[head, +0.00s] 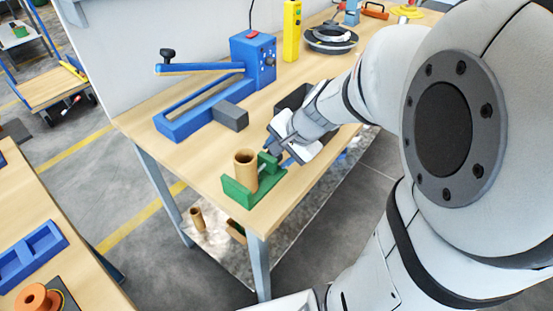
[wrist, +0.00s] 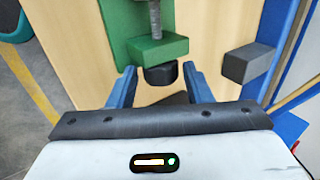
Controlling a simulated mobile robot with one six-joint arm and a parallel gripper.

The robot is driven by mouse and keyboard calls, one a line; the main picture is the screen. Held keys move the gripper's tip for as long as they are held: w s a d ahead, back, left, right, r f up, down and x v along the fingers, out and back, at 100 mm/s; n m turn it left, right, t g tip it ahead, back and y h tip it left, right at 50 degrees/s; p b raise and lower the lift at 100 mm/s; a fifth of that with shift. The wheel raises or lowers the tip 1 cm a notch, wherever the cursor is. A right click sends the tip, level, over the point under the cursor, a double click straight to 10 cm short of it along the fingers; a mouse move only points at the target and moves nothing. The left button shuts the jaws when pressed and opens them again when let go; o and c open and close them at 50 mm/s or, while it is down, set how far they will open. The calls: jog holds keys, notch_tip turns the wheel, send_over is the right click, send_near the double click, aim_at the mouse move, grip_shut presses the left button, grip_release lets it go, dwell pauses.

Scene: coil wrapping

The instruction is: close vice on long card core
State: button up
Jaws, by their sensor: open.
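The green vice (head: 238,194) sits at the front corner of the workbench. The long card core (head: 245,170), a brown tube, stands upright in it; whether the jaws touch it I cannot tell. My gripper (head: 274,140) is at the vice's right end. In the wrist view, the vice's green block (wrist: 158,50) shows with a grey screw (wrist: 156,18) and a dark knob (wrist: 161,74). My open gripper (wrist: 160,82) has one blue finger on each side of the knob, with gaps between. The core is not visible in the wrist view.
A blue lever tool (head: 195,112) with a grey block (head: 231,117) stands behind the vice on the workbench (head: 215,160). A dark bin (head: 292,100) is beside my wrist. A shorter brown tube (head: 197,218) stands on the lower shelf.

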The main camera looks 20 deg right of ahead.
jog(key=shift+d+f+t+b, duration=0.1)
jog(key=shift+f+t+b, duration=0.3)
jog(key=shift+b, duration=0.55)
jog(key=shift+s+r+y, duration=0.1)
jog(key=shift+r+y, duration=0.2)
jog(key=shift+r, duration=0.05)
jog(key=shift+c, duration=0.5)
jog(key=c, duration=0.5)
jog(key=p, duration=0.1)
jog(key=r+p, duration=0.1)
jog(key=shift+a+p, duration=0.2)
jog(key=shift+p, duration=0.2)
jog(key=g+h+p, duration=0.1)
jog(key=p, duration=0.3)
jog(key=g+p, duration=0.1)
jog(key=p, duration=0.3)
jog(key=shift+w+a+h+p, duration=0.1)
jog(key=shift+w+h+p, duration=0.1)
jog(key=shift+h+p, duration=0.2)
jog(key=shift+f+g+p, duration=0.1)
jog(key=shift+g+p, duration=0.3)
jog(key=shift+p, duration=0.45)
jog(key=shift+w+f, duration=0.1)
jog(key=shift+f, duration=0.15)
